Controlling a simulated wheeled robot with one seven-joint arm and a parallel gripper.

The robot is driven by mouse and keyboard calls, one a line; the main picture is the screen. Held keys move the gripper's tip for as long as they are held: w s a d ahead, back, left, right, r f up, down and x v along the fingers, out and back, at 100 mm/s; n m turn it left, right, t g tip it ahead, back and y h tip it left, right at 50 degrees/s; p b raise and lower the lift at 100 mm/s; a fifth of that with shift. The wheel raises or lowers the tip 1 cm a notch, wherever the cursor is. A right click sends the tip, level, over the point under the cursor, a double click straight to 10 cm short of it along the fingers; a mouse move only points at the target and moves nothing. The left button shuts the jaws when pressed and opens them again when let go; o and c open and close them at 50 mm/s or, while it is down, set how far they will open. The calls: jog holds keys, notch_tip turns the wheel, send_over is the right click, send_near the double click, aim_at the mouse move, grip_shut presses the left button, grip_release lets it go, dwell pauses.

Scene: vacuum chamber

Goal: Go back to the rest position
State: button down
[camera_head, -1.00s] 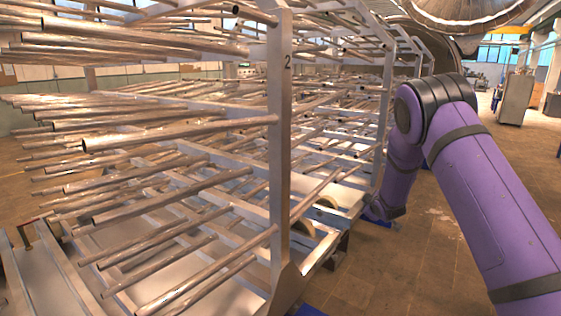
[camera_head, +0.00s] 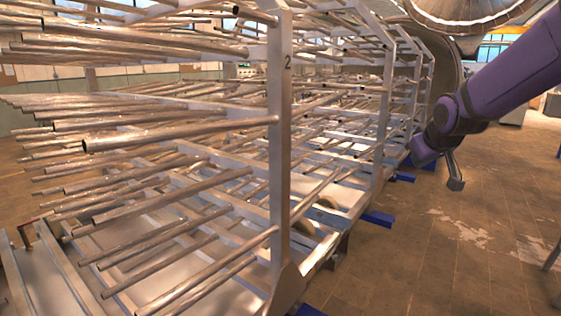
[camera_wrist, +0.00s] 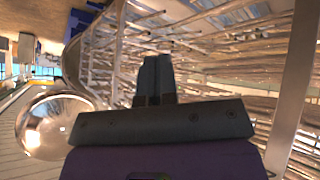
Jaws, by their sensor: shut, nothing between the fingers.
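My gripper (camera_wrist: 157,66) shows in the wrist view as two dark fingers side by side, closed together with nothing between them. In the head view my purple arm comes in from the upper right. My gripper (camera_head: 456,184) hangs at its end as a small grey shape, over the floor and to the right of the metal rack. It appears apart from the rack.
A large metal rack (camera_head: 279,150) with many protruding tubes fills the left and middle. Blue blocks (camera_head: 377,218) lie at its foot. A shiny rounded chamber part (camera_head: 470,12) is at the upper right. The tiled floor (camera_head: 450,260) at right is mostly clear.

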jog(key=s+a+r+m+g, duration=0.1)
jog(key=s, duration=1.5)
jog(key=s+a+r+m+g, duration=0.1)
jog(key=s+a+m+g, duration=0.1)
jog(key=s, duration=1.4)
jog(key=shift+s+r+y, duration=0.2)
jog(key=shift+r+y, duration=0.2)
jog(key=shift+a, duration=0.15)
